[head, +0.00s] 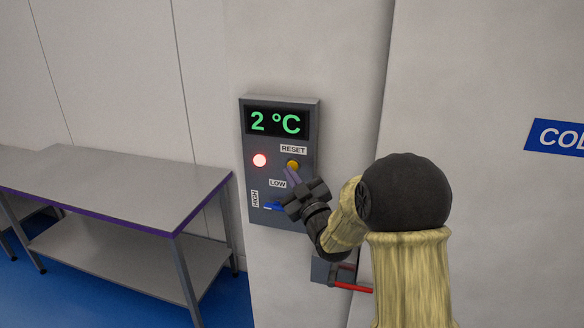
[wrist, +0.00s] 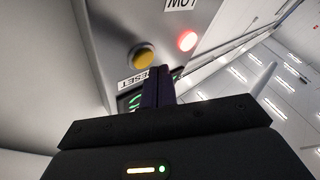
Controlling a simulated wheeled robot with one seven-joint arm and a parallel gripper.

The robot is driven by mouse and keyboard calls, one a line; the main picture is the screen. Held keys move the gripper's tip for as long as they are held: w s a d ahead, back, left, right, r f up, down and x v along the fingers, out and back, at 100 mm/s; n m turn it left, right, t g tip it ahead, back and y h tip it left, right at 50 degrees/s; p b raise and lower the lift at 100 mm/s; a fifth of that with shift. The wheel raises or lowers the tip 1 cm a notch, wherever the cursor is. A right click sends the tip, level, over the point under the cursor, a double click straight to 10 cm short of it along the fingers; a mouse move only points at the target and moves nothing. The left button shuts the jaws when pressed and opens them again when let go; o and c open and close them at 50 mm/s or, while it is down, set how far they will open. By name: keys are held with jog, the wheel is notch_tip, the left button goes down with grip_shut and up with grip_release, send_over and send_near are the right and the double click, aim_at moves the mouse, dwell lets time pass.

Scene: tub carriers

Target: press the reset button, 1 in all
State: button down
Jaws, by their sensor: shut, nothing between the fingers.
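The reset button (head: 293,165) is a round yellow knob under a RESET label on a dark grey panel (head: 312,130) on the wall. In the wrist view the button (wrist: 144,57) is fully visible, just left of and above the fingertips. My gripper (head: 288,171) is shut and empty, its purple fingers pointing at the panel with the tips just below the button. In the wrist view my gripper (wrist: 160,70) shows a narrow gap in the picture between tips and button. I cannot tell whether they touch.
A lit red lamp (head: 260,160) sits left of the button; the display (head: 276,122) reads 2 °C. A red handle (head: 350,287) is lower right. A metal table (head: 110,185) stands at left.

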jog(key=shift+w+f, duration=0.1)
jog(key=shift+w, duration=0.05)
jog(key=shift+w+d+b, duration=0.15)
jog(key=shift+b, duration=0.15)
jog(key=shift+w+d, duration=0.15)
jog(key=shift+w, duration=0.3)
dwell(0.8)
jog(key=shift+s+b, duration=0.1)
jog(key=shift+b, duration=0.25)
jog(key=shift+s+b, duration=0.25)
jog(key=shift+b, duration=0.15)
jog(key=shift+s+a+b, duration=0.3)
jog(key=shift+s, duration=0.2)
